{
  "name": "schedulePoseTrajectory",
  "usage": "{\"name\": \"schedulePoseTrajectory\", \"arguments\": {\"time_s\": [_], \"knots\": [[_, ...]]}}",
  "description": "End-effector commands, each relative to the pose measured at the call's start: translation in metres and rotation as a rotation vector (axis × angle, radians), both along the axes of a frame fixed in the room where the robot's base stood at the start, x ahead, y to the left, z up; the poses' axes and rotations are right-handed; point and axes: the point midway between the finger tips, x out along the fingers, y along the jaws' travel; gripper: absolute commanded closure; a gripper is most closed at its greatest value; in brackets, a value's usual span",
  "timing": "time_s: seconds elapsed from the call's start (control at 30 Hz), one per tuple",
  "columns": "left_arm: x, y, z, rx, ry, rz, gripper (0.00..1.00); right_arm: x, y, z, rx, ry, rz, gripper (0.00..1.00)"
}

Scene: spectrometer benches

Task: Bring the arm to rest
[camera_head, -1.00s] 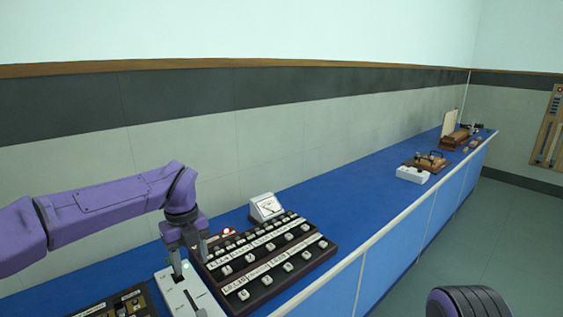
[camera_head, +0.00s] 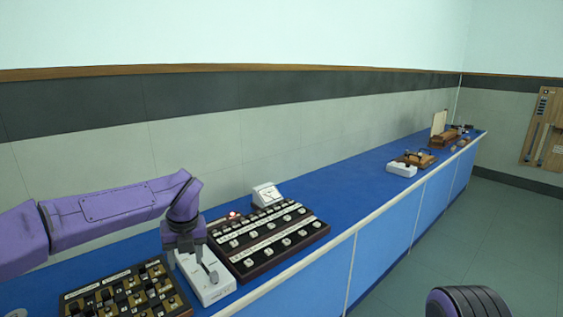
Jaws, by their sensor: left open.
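My left arm (camera_head: 105,215) comes in from the left in purple, bent over the blue bench. My left gripper (camera_head: 190,256) points down at the white switch box (camera_head: 207,283), just above or at its top; I cannot tell whether it touches. Its jaws are open, and the fingers partly hide the box's left side. A purple, dark-ringed part of my own body (camera_head: 468,303) shows at the bottom right. My right gripper is not in view.
A dark panel of labelled keys (camera_head: 270,242), a lit red lamp (camera_head: 233,215) and a white meter (camera_head: 266,194) stand right of the gripper. A board with brass pieces (camera_head: 125,297) lies in front left. The bench's middle (camera_head: 340,180) is clear.

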Motion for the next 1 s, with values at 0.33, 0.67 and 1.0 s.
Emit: {"name": "schedulePoseTrajectory", "arguments": {"time_s": [0.33, 0.67, 1.0], "knots": [[-0.005, 0.027, -0.1, 0.555, 0.016, -0.653, 0.47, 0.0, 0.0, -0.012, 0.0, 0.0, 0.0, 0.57], [-0.12, 0.022, -0.306, 1.003, 0.309, -1.855, 0.47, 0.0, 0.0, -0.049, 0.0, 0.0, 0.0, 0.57], [-0.351, 0.056, -0.436, 0.712, 0.548, -2.788, 0.47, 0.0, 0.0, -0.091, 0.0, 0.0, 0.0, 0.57]]}}
